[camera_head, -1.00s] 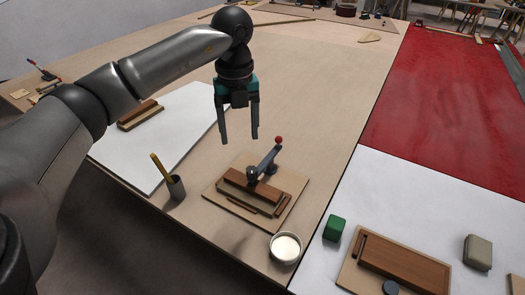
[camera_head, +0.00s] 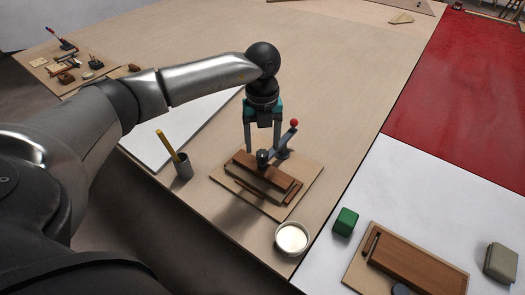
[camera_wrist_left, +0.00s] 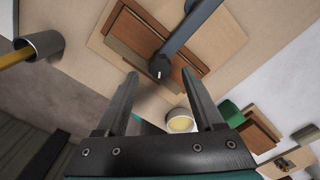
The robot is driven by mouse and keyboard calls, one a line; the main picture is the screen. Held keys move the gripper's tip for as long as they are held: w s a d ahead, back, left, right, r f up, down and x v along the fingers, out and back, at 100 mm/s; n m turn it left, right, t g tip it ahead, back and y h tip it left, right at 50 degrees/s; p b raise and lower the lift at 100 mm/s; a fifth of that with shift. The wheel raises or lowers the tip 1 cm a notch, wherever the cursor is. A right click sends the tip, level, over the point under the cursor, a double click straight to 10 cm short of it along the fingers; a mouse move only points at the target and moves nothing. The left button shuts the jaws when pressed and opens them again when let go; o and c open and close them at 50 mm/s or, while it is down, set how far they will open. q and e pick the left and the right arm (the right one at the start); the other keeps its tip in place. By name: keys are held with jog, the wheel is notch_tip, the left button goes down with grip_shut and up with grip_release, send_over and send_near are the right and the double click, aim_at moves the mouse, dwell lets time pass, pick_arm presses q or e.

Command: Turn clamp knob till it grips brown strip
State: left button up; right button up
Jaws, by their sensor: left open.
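The clamp's grey arm (camera_head: 276,148) runs over a board, with a red ball (camera_head: 294,122) at its far end. Its dark knob (camera_head: 263,156) sits above the brown strip (camera_head: 272,170) of stacked wood; the knob also shows in the left wrist view (camera_wrist_left: 158,67). I cannot tell whether the clamp touches the strip. My left gripper (camera_head: 262,147) points down just behind the knob, open and empty. In the left wrist view its fingertips (camera_wrist_left: 160,76) lie on either side of the knob, which looks a little beyond them. My right gripper is not in view.
A cup (camera_head: 182,168) with a yellow stick stands left of the board (camera_head: 308,172). A white round dish (camera_head: 291,239) is in front. A green block (camera_head: 346,221) and another wooden fixture (camera_head: 420,262) are at right.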

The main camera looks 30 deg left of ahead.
aim_at(262, 155)
pick_arm(q)
jog(key=shift+f, duration=1.35)
jog(key=shift+c, duration=0.2)
grip_shut()
